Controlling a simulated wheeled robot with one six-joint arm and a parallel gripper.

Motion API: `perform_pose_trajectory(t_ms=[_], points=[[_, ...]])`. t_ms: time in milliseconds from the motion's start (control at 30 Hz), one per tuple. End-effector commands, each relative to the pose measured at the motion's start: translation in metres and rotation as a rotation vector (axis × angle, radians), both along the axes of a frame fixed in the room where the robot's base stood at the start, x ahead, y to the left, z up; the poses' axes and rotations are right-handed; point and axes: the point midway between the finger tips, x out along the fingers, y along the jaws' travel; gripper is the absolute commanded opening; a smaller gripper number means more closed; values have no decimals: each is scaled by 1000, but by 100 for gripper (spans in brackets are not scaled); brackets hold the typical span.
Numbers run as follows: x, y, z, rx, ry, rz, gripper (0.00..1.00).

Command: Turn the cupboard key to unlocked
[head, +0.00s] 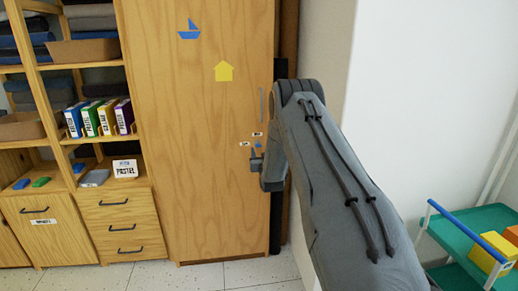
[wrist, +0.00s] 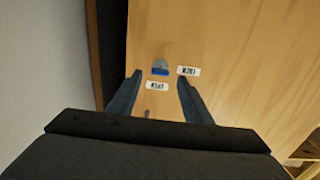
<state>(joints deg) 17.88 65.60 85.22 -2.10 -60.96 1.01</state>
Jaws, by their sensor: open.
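The tall wooden cupboard (head: 200,190) stands in the middle of the head view, its door shut. Its small blue key (head: 258,145) is near the door's right edge. In the wrist view the key (wrist: 160,71) shows as a blue bar, lying roughly level in the picture, in front of a grey round lock plate (wrist: 160,63). Two small white labels sit beside it, one to the right (wrist: 188,71) and one below (wrist: 156,87); their words are too small to read. My gripper (wrist: 160,76) is open, its fingers on either side of the key, apparently not touching it.
A grey door handle (head: 262,104) is above the lock. Shelves (head: 92,65) with folded cloth and boxes stand left, above drawers (head: 122,221). A white wall (head: 420,100) is close on the right.

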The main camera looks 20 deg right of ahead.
Motion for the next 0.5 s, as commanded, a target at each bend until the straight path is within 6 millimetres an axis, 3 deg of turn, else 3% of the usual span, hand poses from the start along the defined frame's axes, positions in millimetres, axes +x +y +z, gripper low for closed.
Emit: perform_pose_trajectory(t_ms=[200,500], points=[[28,-8,-1,0,1,0,45],[42,-12,-1,1,2,0,45]])
